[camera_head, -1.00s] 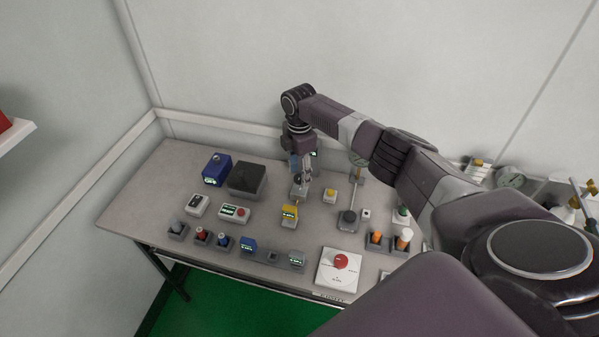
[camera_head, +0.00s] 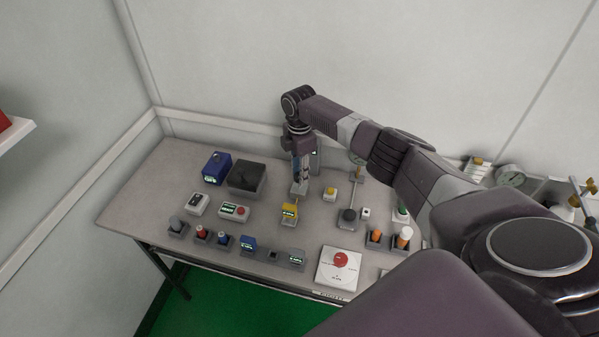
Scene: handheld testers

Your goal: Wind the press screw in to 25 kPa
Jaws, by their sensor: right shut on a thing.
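My right gripper (camera_head: 301,181) points down over a small grey press base (camera_head: 299,191) at the back middle of the table. It is shut on the press screw at the top of this base, and its fingers hide most of the screw. A small display (camera_head: 314,153) glows just behind the gripper, partly covered by it; its reading is too small to tell. My left gripper is out of view.
A yellow tester (camera_head: 289,211) stands just in front of the gripper, and a yellow button box (camera_head: 330,194) stands to its right. A black box (camera_head: 246,177) and a blue meter (camera_head: 216,168) are to the left. A red-knobbed white plate (camera_head: 338,282) lies near the front edge.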

